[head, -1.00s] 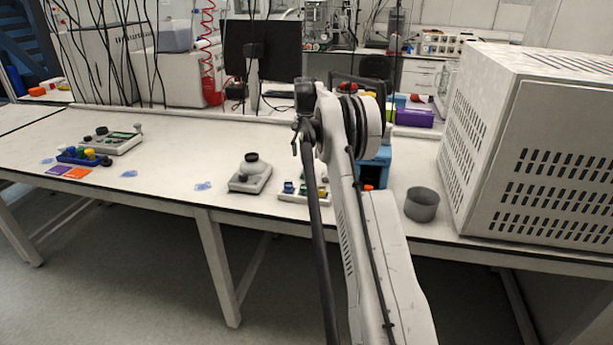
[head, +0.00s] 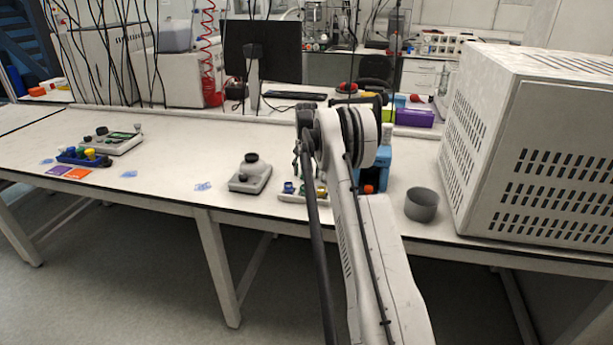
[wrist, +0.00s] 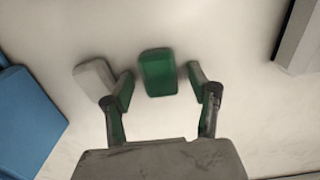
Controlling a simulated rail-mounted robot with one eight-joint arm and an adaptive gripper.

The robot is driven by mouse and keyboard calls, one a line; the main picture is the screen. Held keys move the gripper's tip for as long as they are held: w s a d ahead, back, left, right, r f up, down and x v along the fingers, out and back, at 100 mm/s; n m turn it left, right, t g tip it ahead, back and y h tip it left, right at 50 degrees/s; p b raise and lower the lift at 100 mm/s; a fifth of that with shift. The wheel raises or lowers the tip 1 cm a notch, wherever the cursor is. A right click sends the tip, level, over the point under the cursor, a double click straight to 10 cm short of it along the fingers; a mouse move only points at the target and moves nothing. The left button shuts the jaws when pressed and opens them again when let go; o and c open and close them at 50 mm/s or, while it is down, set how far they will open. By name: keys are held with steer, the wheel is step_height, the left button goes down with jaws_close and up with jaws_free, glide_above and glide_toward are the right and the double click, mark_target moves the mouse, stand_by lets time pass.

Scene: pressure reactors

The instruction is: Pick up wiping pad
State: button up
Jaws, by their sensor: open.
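A small green block-shaped pad (wrist: 157,75), which I take to be the wiping pad, lies on the white bench top in the wrist view. My gripper (wrist: 160,76) is open, with one finger on each side of the green pad and a gap to it on both sides. A grey-white block (wrist: 94,77) lies just left of the left finger, close to it or touching. How high the fingertips are above the bench I cannot tell. In the head view I cannot make out the green pad; my arm covers part of the bench there.
A blue object (wrist: 28,120) stands at the left of the wrist view, and a grey box edge (wrist: 300,40) at the upper right. In the head view, a grey cup (head: 421,205) and a large vented cabinet (head: 540,150) stand right of my arm. A balance-like device (head: 250,175) stands left.

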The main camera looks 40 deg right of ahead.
mark_target(307, 171)
steer(key=c, duration=0.9)
steer(key=shift+c, duration=0.2)
steer(key=shift+r, duration=0.1)
steer(key=shift+r, duration=0.65)
step_height(307, 171, up, 3)
steer(key=a+r, duration=0.6)
steer(key=a, duration=0.5)
steer(key=shift+a+r, duration=0.3)
steer(key=shift+a, duration=0.05)
steer(key=shift+w, duration=0.1)
